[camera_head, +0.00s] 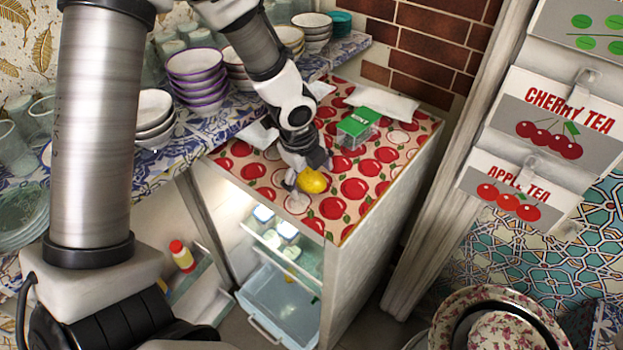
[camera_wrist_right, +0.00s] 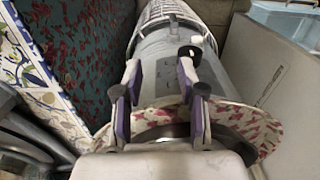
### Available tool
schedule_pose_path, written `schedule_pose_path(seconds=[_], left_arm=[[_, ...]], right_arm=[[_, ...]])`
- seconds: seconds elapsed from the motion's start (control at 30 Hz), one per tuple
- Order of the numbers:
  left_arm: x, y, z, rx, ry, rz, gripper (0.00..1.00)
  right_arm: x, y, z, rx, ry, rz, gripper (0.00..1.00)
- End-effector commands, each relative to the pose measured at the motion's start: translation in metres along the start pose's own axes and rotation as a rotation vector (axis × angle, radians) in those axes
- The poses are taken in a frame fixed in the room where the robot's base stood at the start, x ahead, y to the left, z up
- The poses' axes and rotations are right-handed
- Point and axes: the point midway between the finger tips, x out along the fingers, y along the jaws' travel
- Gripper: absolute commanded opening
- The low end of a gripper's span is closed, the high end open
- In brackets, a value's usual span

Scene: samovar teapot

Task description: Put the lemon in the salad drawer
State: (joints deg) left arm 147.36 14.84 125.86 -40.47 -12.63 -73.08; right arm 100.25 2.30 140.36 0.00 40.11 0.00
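The yellow lemon (camera_head: 313,182) is on the red apple-print top of the small open fridge. My left gripper (camera_head: 307,178) is down at the lemon, with fingers beside it; part of the lemon is hidden, and I cannot tell whether they grip it. The salad drawer (camera_head: 268,315) is the clear bluish bin at the bottom of the fridge, and its front handle shows. My right gripper (camera_wrist_right: 160,100) shows in the right wrist view with its purple-padded fingers apart and nothing between them.
A shelf of stacked bowls (camera_head: 196,75) stands at left. Fridge shelves hold several jars. A floral dish (camera_head: 520,297) is at lower right.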

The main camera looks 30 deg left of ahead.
Motion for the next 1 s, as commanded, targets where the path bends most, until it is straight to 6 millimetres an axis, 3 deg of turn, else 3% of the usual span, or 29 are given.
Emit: schedule_pose_path(seconds=[0.03,0.1,0.2,0.33,0.37,0.63,1.0], left_arm=[[0.0,0.0,0.0,0.0,0.0,0.0,0.73],[0.0,0.0,0.0,0.0,0.0,0.0,0.48],[0.0,0.0,0.0,0.0,0.0,0.0,0.2],[0.0,0.0,0.0,0.0,0.0,0.0,0.19],[0.0,0.0,0.0,0.0,0.0,0.0,0.13],[-0.003,0.0,0.0,-0.001,0.001,0.001,0.13],[-0.031,-0.008,-0.003,-0.009,-0.002,0.0,0.13]], right_arm=[[0.0,0.0,0.0,0.0,0.0,0.0,0.4],[0.0,0.0,0.0,0.0,0.0,0.0,0.4],[0.0,0.0,0.0,0.0,0.0,0.0,0.4],[0.0,0.0,0.0,0.0,0.0,0.0,0.4],[0.0,0.0,0.0,0.0,0.0,0.0,0.4],[-0.003,0.0,0.0,0.0,0.0,0.0,0.4],[-0.038,0.0,0.0,0.0,0.0,0.0,0.4]])
